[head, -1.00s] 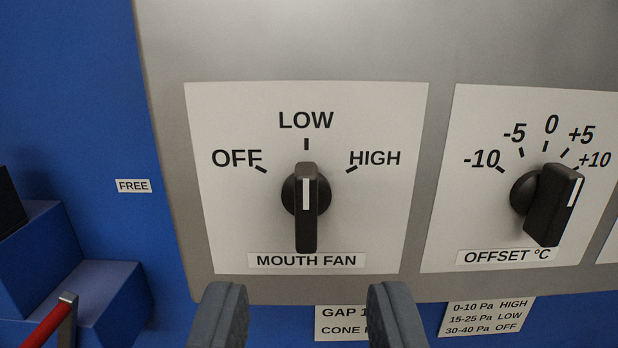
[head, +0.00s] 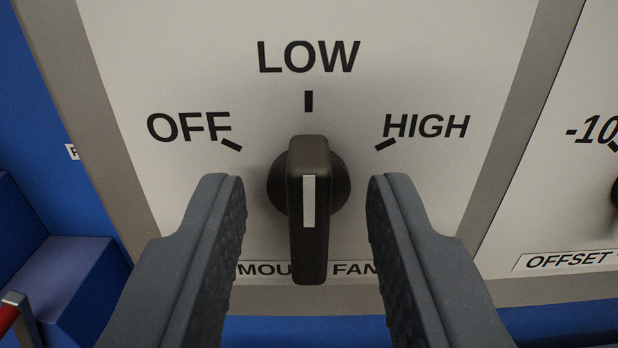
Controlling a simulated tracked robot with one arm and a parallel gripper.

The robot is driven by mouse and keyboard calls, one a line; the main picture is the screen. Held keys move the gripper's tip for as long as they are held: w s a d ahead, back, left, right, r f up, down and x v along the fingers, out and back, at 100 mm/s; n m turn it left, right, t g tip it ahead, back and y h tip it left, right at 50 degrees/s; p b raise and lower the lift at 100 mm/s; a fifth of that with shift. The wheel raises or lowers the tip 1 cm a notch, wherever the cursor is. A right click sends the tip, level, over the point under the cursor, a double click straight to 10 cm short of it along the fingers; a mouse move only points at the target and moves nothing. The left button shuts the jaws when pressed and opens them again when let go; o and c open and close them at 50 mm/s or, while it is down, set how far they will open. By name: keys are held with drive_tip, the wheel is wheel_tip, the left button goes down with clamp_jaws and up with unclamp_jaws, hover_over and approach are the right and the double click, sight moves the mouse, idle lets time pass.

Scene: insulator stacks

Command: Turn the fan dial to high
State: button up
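The mouth fan dial (head: 308,210) is a black knob with a white line on its bar handle. Its line points straight up to the LOW mark (head: 308,101). The HIGH mark (head: 386,144) is up and to the right of the knob, and the OFF mark (head: 232,145) is up and to the left. My gripper (head: 306,190) is open, with one grey finger on each side of the knob. A gap shows between each finger and the knob. The fingers hide parts of the MOUTH FAN label (head: 262,269).
The offset dial's panel (head: 560,180) is at the right, with its knob mostly cut off by the frame edge. Blue steps (head: 70,280) and a red bar (head: 8,318) are at the lower left. The area in front of the fan panel is clear.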

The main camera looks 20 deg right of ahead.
drive_tip(key=shift+w+d+r, duration=0.1)
drive_tip(key=shift+w+d, duration=0.1)
drive_tip(key=shift+w, duration=0.1)
drive_tip(key=shift+c, duration=0.3)
